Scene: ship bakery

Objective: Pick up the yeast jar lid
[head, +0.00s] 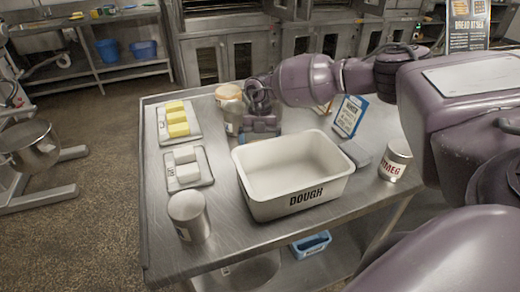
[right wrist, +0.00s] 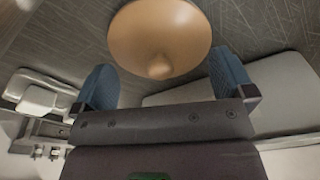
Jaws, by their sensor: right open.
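The jar lid (head: 229,92), round and tan, sits on a pale jar (head: 231,118) at the back of the steel table; I cannot read the jar's label. In the right wrist view the lid (right wrist: 160,32) is a wide tan disc with a small knob. My right gripper (head: 248,112) is right beside the jar, partly hiding it. Its two blue-padded fingers (right wrist: 162,68) are apart, with the lid's near edge and knob between and just beyond their tips. Nothing is gripped; whether a finger touches the lid I cannot tell. My left gripper is out of view.
A white DOUGH tub (head: 292,199) stands mid-table. A metal canister (head: 188,215) stands front left, another (head: 395,160) at right. A blue-framed sign (head: 350,115) stands behind the tub.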

